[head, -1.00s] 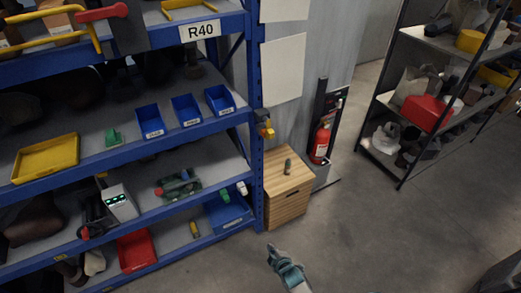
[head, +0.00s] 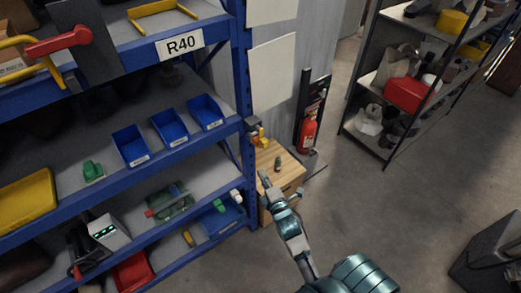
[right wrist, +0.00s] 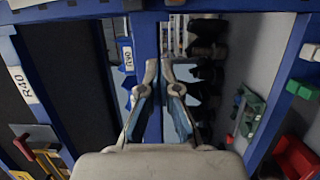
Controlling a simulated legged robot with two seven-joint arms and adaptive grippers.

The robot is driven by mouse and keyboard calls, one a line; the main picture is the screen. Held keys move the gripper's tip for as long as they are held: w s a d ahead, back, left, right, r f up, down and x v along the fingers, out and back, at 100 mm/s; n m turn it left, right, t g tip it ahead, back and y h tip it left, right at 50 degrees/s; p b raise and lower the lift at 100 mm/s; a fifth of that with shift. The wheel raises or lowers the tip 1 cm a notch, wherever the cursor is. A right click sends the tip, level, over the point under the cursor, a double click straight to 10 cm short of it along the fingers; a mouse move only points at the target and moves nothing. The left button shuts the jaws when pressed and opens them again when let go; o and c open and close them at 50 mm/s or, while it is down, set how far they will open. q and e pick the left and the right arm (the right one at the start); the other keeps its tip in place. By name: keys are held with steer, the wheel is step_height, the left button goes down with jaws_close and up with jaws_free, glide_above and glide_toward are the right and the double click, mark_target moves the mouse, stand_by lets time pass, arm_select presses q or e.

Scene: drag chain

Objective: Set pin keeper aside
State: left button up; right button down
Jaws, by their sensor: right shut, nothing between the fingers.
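I cannot tell for sure which thing is the pin keeper. A small yellow-orange piece (head: 259,137) sits at the blue rack's right post, above the wooden box (head: 292,175). A small dark upright piece (head: 278,164) stands on the box top. My right gripper (head: 265,177) is in front of the box's left part in the head view, below the yellow-orange piece. It is shut and empty. In the right wrist view its fingers (right wrist: 159,68) are close together in front of a blue rack post. Neither small piece is clear there. My left gripper is not in view.
The blue rack (head: 180,42) at the left holds blue bins (head: 130,146), a yellow tray (head: 25,200) and tools. A red fire extinguisher (head: 308,131) stands behind the box. A dark shelf unit (head: 391,88) is at the right. The floor (head: 400,210) between is clear.

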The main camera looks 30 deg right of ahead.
mark_target(262, 139)
steer(key=w+d+p, duration=0.2)
steer(key=w+d, duration=0.3)
steer(key=w, duration=0.5)
steer(key=shift+w+d, duration=0.2)
steer(key=shift+d, duration=0.15)
steer(key=shift+f, duration=0.1)
steer(key=shift+w+a, duration=0.1)
